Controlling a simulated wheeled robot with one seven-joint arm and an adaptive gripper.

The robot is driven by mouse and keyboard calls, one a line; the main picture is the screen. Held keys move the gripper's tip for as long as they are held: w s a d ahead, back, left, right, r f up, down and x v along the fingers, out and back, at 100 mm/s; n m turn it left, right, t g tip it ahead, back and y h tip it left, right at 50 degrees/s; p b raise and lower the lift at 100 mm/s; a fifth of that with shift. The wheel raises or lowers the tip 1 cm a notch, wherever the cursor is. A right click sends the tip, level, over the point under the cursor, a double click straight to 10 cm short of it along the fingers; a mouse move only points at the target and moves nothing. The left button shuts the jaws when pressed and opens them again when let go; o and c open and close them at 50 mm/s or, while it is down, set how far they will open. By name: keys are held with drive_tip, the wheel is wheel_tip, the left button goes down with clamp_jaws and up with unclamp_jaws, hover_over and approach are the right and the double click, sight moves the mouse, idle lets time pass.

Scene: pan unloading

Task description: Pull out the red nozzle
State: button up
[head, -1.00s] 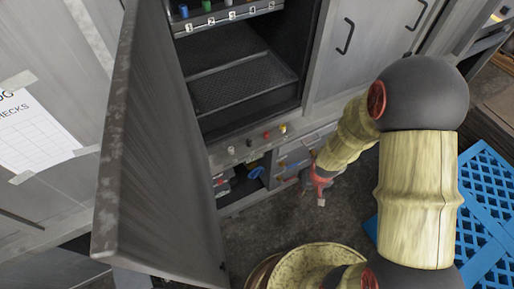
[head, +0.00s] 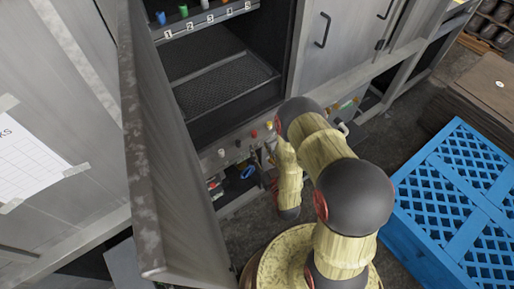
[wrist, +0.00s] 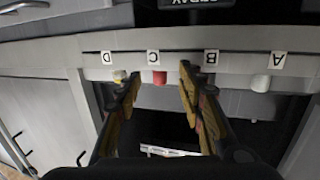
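The red nozzle (wrist: 158,77) sticks out of a panel below the label C in the wrist view. It also shows as a small red knob on the ledge in the head view (head: 254,134). My gripper (wrist: 159,74) is open, with one finger on each side of the red nozzle in the picture. I see no finger touching it, and the depth between them is hard to tell. In the head view my arm hides most of the gripper.
A white nozzle (wrist: 260,83) is at A; the right finger covers the area below B. The cabinet door (head: 165,160) stands open on the left. A blue pallet (head: 455,200) lies right.

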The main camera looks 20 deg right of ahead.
sight(255, 135)
drive_tip(key=shift+t, duration=0.4)
drive_tip(key=shift+w+a+r+b, duration=0.1)
drive_tip(key=shift+w+r+b, duration=0.25)
drive_tip(key=shift+w, duration=0.95)
drive_tip(key=shift+w+r+b, duration=0.2)
drive_tip(key=shift+w+r, duration=0.1)
drive_tip(key=shift+w, duration=1.05)
drive_tip(key=shift+w+a+r+b, duration=0.1)
drive_tip(key=shift+w+r+b, duration=0.25)
drive_tip(key=shift+w, duration=0.95)
clamp_jaws()
